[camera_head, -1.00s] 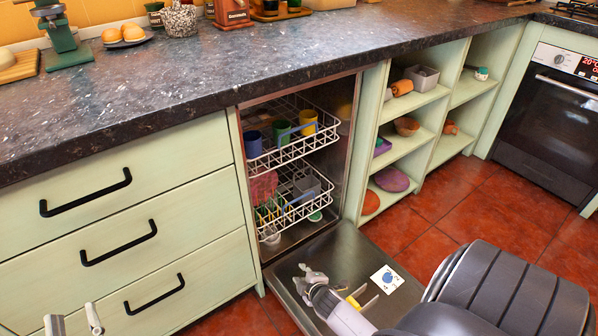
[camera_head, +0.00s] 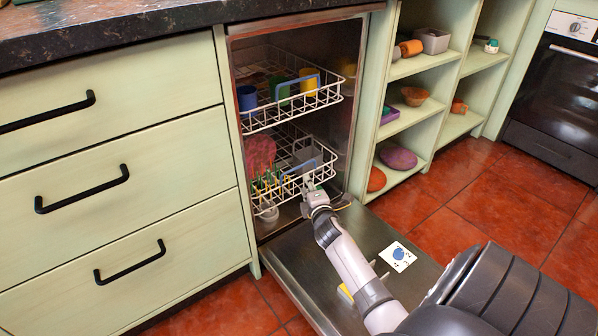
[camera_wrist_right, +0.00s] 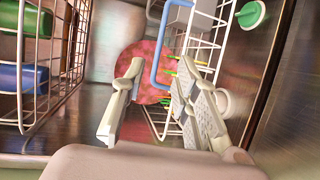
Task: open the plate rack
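The dishwasher's lower plate rack (camera_head: 285,207) is a white wire basket inside the open dishwasher, holding a red plate (camera_head: 260,153). Its blue front handle (camera_head: 309,169) also shows in the right wrist view (camera_wrist_right: 156,62). My right gripper (camera_head: 314,188) is at the front of this rack, just below the handle. In the right wrist view the fingers (camera_wrist_right: 160,82) are spread apart, with the handle ahead between them. Whether a finger touches the rack is unclear. My left gripper is out of view.
The upper rack (camera_head: 262,118) holds colored cups. The dishwasher door (camera_head: 345,232) lies folded down under my right arm. Drawers (camera_head: 110,190) with black handles stand to the left, open shelves (camera_head: 418,115) to the right.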

